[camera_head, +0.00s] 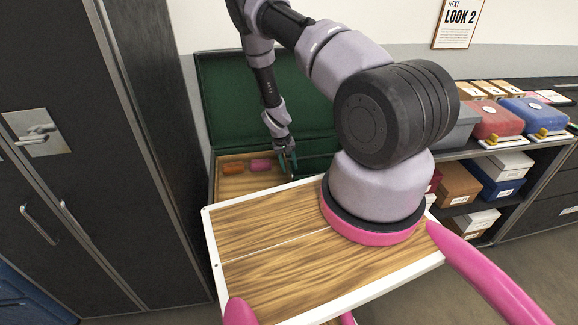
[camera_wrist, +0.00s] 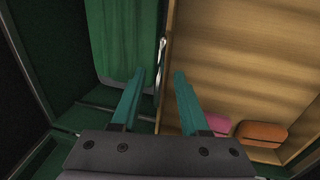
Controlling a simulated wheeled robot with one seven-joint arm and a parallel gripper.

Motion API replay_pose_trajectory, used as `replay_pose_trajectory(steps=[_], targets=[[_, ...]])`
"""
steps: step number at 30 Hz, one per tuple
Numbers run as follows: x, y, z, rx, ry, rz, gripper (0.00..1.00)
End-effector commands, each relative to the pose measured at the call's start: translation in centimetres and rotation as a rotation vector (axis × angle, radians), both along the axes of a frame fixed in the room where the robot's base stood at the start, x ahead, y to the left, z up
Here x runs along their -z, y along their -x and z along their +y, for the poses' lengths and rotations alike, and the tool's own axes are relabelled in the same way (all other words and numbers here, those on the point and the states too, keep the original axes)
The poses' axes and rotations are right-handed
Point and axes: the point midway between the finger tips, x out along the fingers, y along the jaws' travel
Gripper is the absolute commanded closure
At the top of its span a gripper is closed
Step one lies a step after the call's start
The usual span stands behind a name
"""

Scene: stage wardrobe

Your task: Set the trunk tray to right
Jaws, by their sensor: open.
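An open green trunk (camera_head: 265,100) stands against the wall, its lid raised. The wooden trunk tray (camera_head: 234,187) is in its left part; its bare wooden floor fills the right of the wrist view (camera_wrist: 235,65). An orange roll (camera_head: 233,168) and a pink roll (camera_head: 261,165) lie in it. My gripper (camera_head: 288,168) is over the tray's right side, with teal fingers open and empty. In the wrist view my fingertips (camera_wrist: 161,75) lie on either side of the tray's edge and a thin shiny metal piece (camera_wrist: 161,60). Contact cannot be told.
Green cloth (camera_wrist: 120,40) lies beside the tray in the trunk. A dark cabinet (camera_head: 85,150) stands close on the left. Shelves with several boxes (camera_head: 490,118) stand on the right. My own wooden deck hides the trunk's front.

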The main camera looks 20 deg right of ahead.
Motion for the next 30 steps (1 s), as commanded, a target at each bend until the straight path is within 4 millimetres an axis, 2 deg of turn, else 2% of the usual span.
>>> replay_pose_trajectory(steps=[7, 8, 9, 11, 30], targets=[[0.08, 0.0, -0.02, 0.0, 0.0, 0.0, 0.55], [0.08, 0.0, -0.02, 0.0, 0.0, 0.0, 0.63], [0.08, 0.0, -0.02, 0.0, 0.0, 0.0, 0.78], [0.07, 0.0, -0.01, 0.0, 0.0, 0.0, 1.0], [0.05, 0.02, 0.01, 0.0, 0.0, 0.0, 1.0]])
